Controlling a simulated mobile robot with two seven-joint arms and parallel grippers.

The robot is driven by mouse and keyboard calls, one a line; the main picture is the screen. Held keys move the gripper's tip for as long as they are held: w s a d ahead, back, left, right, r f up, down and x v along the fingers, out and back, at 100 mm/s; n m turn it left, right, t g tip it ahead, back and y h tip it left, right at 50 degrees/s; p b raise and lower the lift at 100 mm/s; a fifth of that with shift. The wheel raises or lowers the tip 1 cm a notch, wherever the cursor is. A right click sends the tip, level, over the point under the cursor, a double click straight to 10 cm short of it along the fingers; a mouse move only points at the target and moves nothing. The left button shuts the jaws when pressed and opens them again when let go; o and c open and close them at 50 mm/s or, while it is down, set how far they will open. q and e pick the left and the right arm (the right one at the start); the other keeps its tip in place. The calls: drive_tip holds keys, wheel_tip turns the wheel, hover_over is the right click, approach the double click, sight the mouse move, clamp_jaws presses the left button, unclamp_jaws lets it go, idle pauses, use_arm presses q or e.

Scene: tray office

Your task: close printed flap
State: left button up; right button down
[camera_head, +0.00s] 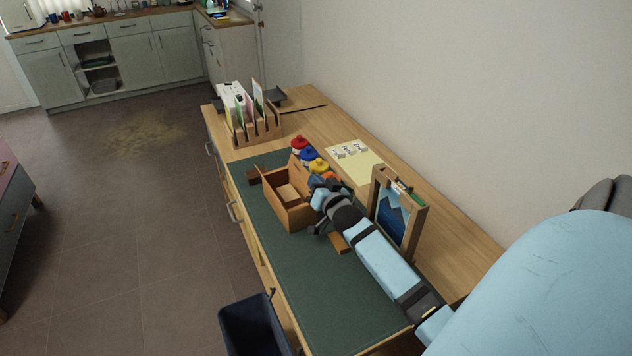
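An open brown box (283,215) stands on the green mat, with a lighter block (288,194) inside it. A raised panel (297,166) shows at the box's far right side and may be its flap; I cannot make out any print on it. My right gripper (322,190) is at the box's right side, close to its rim. Its fingers are small and partly hidden by my own wrist, so I cannot tell whether they are open or touching the box. My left gripper is not in view.
Red, blue and yellow knobbed items (299,144) stand behind the box. A framed mountain picture (391,216) stands right of my forearm. A file rack (257,130) is at the far end. The green mat's near part (335,300) is clear. A dark bin (250,325) is beside the desk.

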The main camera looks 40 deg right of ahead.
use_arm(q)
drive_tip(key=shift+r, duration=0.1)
use_arm(e)
drive_tip(key=shift+a+r+n+p, duration=0.2)
drive_tip(key=shift+a+n+p, duration=0.05)
drive_tip(key=shift+n+p, duration=0.45)
drive_tip(key=shift+w+a+n+p, duration=0.2)
drive_tip(key=shift+n+p, duration=0.3)
drive_tip(key=shift+n, duration=0.2)
drive_tip(key=shift+a+n+p, duration=0.35)
drive_tip(key=shift+n+p, duration=0.1)
drive_tip(key=shift+n, duration=0.55)
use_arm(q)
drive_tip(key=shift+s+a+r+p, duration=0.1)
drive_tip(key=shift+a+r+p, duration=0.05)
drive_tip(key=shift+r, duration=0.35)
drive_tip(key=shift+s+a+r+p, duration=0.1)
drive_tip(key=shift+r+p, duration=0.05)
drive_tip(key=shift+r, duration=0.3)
use_arm(e)
drive_tip(key=shift+w+a+f+n, duration=0.1)
drive_tip(key=shift+a+n, duration=0.2)
drive_tip(key=shift+n, duration=0.7)
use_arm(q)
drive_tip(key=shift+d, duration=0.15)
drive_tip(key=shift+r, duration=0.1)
use_arm(e)
drive_tip(key=c, duration=1.3)
unclamp_jaws()
drive_tip(key=shift+c, duration=0.2)
